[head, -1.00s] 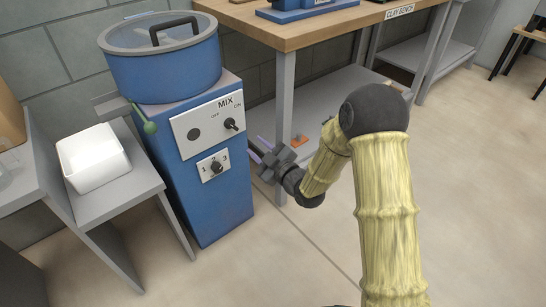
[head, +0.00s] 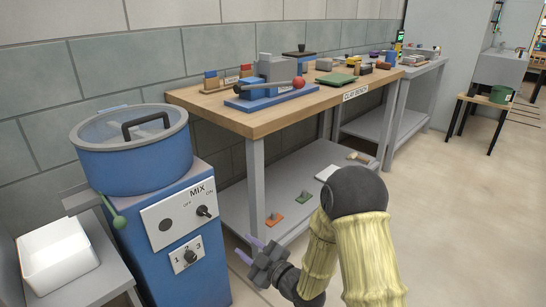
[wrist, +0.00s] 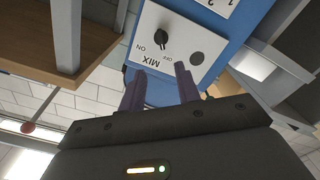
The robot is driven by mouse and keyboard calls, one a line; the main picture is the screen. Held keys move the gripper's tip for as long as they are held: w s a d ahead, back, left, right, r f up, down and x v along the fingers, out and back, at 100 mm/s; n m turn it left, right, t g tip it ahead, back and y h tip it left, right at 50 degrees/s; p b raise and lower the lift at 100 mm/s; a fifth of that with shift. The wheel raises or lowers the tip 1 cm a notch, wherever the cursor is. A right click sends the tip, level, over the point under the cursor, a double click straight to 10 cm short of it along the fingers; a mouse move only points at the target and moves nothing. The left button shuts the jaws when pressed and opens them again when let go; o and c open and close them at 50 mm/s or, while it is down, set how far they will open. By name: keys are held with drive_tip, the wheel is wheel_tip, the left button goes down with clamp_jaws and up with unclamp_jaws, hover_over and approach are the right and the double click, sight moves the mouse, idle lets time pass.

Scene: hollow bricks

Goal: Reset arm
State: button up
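My gripper (head: 256,250) is in front of the blue mixer's right side, low, at the end of my folded arm. Its two purple fingers are apart with nothing between them. In the wrist view the open fingers (wrist: 160,88) point towards the mixer's panel (wrist: 180,50), which appears upside down. The blue mixer (head: 165,240) has a lidded pot (head: 133,150) on top, a MIX switch (head: 204,211) and a numbered dial (head: 190,256). The gripper appears apart from the panel.
A wooden clay bench (head: 215,113) with tools and blocks stands behind, its lower shelf (head: 240,205) holding small items. A white bin (head: 57,257) sits on a grey stand at left. A green pot (head: 500,94) is on a far stool. The floor (head: 455,210) at right is clear.

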drive_tip(key=s+d+r+m+g+h+p, duration=0.1)
drive_tip(key=d+m+h, duration=0.35)
drive_tip(key=d, duration=0.35)
drive_tip(key=s+d+r+m+g+h+p, duration=0.1)
drive_tip(key=d+m+g+h, duration=0.1)
drive_tip(key=d+m+h, duration=0.35)
drive_tip(key=s+d+r+m+g+h+p, duration=0.1)
drive_tip(key=s+d+r+m+g+h, duration=0.2)
drive_tip(key=s+d, duration=0.4)
drive_tip(key=s+d+r+m+g+p, duration=0.1)
drive_tip(key=s+d+m+g, duration=0.3)
drive_tip(key=s, duration=0.5)
wheel_tip(320, 180, up, 38)
drive_tip(key=t+p, duration=0.1)
drive_tip(key=p, duration=3.7)
drive_tip(key=shift+d, duration=0.4)
